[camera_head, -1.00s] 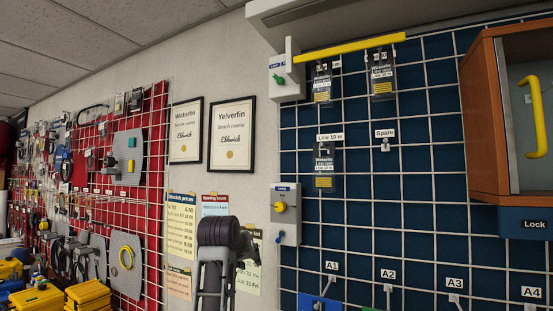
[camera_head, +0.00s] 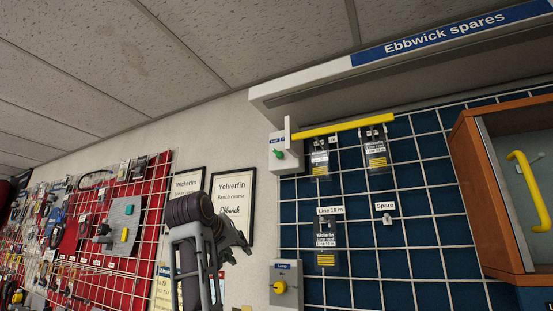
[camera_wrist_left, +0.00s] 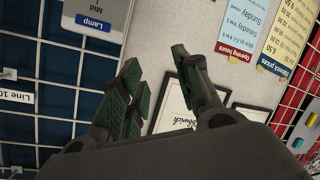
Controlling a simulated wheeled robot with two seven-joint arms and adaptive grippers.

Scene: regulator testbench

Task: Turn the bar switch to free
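A pale switch box with a green knob (camera_head: 278,153) is at the upper left corner of the blue grid panel. A small blue label sits on the box, too small to read. A long yellow bar (camera_head: 345,127) runs right from an upright pale plate (camera_head: 288,130) at this box, across the tops of the hanging packets. My left gripper (camera_head: 238,246) is in front of the framed certificates, below and left of the box, and touches neither. In the left wrist view its fingers (camera_wrist_left: 155,65) are spread apart with nothing between them. My right gripper is not in view.
A second box with a yellow knob (camera_head: 280,287), labelled Lamp in the wrist view (camera_wrist_left: 93,24), is below. Packets (camera_head: 327,243) hang on the blue grid. A wooden cabinet (camera_head: 482,190) with a yellow handle (camera_head: 530,190) stands right. An overhead ledge (camera_head: 400,62) juts out above the bar.

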